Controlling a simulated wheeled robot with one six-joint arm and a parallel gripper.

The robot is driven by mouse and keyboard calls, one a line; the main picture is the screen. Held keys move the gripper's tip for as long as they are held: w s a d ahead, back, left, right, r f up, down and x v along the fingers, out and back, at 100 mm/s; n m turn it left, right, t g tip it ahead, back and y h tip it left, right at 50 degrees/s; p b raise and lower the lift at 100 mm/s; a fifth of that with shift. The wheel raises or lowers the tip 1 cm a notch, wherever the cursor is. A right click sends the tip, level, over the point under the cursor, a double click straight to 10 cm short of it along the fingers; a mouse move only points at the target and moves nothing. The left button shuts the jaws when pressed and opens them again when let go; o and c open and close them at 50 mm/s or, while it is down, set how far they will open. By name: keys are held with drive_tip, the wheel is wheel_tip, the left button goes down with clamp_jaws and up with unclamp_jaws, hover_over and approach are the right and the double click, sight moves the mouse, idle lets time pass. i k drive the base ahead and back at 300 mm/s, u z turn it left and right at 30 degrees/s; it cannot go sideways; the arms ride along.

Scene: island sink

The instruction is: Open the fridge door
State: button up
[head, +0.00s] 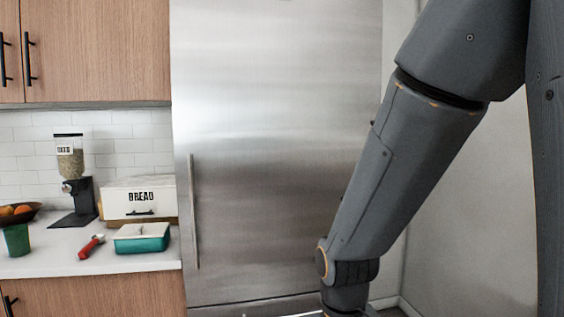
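The fridge door (275,130) is a tall brushed-steel panel in the middle of the head view, and it looks shut. Its long vertical handle (193,212) runs along the door's left edge, near counter height. A dark seam and another steel panel show at the door's bottom. My arm comes down from the upper right across the door's right side. My gripper is below the bottom edge of the picture, so its fingers and what they may hold are hidden.
A white counter (150,263) stands left of the fridge with a bread box (140,199), a teal container (142,238), a red-handled tool (91,247) and a dispenser (72,180). Wooden cabinets (98,50) hang above. A plain wall (465,200) stands right of the fridge.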

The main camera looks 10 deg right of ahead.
sight(275, 103)
drive_tip(key=u, duration=0.45)
drive_tip(key=k, duration=1.2)
drive_tip(key=u, duration=1.4)
drive_tip(key=i, duration=1.2)
drive_tip(key=z, duration=0.95)
drive_tip(key=i, duration=0.4)
drive_tip(key=z, duration=0.35)
